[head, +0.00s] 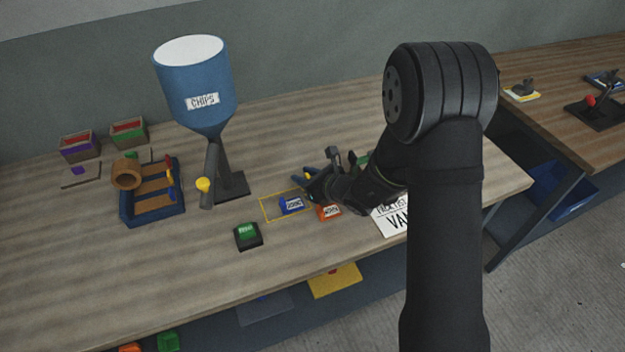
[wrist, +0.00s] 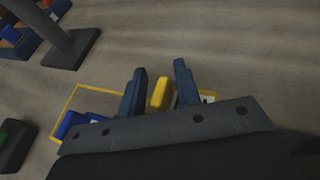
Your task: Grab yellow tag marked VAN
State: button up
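A yellow tag (wrist: 159,93) lies between the two fingers of my gripper (wrist: 160,68) in the wrist view. The fingers are apart, with a gap visible on each side of the tag. Its marking cannot be read. In the head view my gripper (head: 304,185) is low over the table beside a yellow-outlined area, and only a bit of the yellow tag (head: 309,174) shows between the dark blue fingers. A blue tag (head: 291,204) lies in the outlined area, and it also shows in the wrist view (wrist: 72,123). An orange tag (head: 329,212) lies just right of it.
A white sheet reading VAN (head: 391,220) lies right of the gripper, partly behind my arm. A blue CHIPS hopper (head: 197,95) on a dark stand rises behind left. A black block with a green top (head: 247,236) sits in front. The left front table is clear.

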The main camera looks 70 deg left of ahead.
grip_shut()
jog(key=shift+r, duration=0.2)
